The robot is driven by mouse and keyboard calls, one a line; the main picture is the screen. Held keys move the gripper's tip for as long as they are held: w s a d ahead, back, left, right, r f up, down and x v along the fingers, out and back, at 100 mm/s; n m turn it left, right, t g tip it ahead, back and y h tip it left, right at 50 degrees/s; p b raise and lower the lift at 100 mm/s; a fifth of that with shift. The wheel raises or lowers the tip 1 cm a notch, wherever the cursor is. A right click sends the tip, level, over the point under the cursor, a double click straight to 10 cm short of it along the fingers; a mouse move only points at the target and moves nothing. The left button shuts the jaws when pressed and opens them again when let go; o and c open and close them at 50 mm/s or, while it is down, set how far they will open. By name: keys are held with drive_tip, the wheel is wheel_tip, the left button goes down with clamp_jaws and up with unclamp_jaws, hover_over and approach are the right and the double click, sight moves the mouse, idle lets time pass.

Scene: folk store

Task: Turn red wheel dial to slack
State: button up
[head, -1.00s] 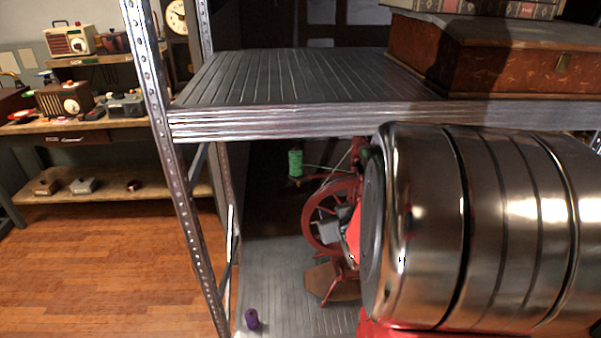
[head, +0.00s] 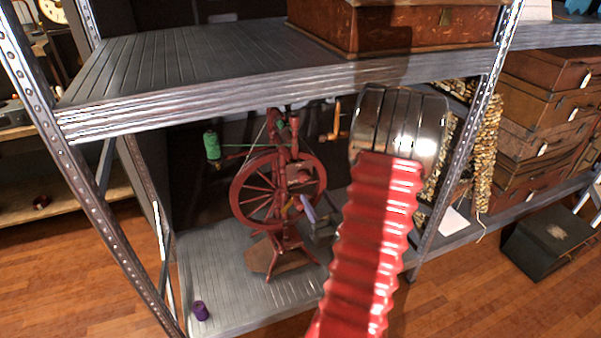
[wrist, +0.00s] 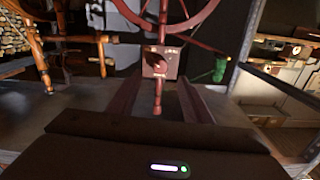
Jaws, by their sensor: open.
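The red spinning wheel (head: 272,190) stands on the lower metal shelf in the head view, left of my raised arm. In the wrist view, part of its wheel rim (wrist: 190,22) shows at the top, with a small reddish plate bearing a dark dial-like knob (wrist: 155,62) near the centre. The dial's marks are too small to read. My gripper (wrist: 157,102) is open in the wrist view, its two fingers pointing toward the plate, with a gap between them and nothing clearly held. In the head view the gripper is mostly hidden behind my arm.
A green spool (head: 212,146) hangs at the wheel's left, with thread running to it. A purple spool (head: 200,310) stands at the shelf's front left. The upper shelf edge (head: 270,90) crosses above; a metal post (head: 470,140) and stacked cases (head: 545,110) stand at right.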

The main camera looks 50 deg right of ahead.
sight(300, 172)
drive_tip(key=shift+w, duration=0.15)
drive_tip(key=x, duration=1.3)
drive_tip(key=shift+w+d, duration=0.15)
drive_tip(key=shift+w, duration=0.1)
drive_tip(key=shift+c, duration=0.3)
drive_tip(key=c, duration=1)
drive_tip(key=shift+n, duration=0.3)
drive_tip(key=shift+s+d+n, duration=0.1)
drive_tip(key=shift+n, duration=1.1)
drive_tip(key=o, duration=1.1)
drive_tip(key=shift+c, duration=0.2)
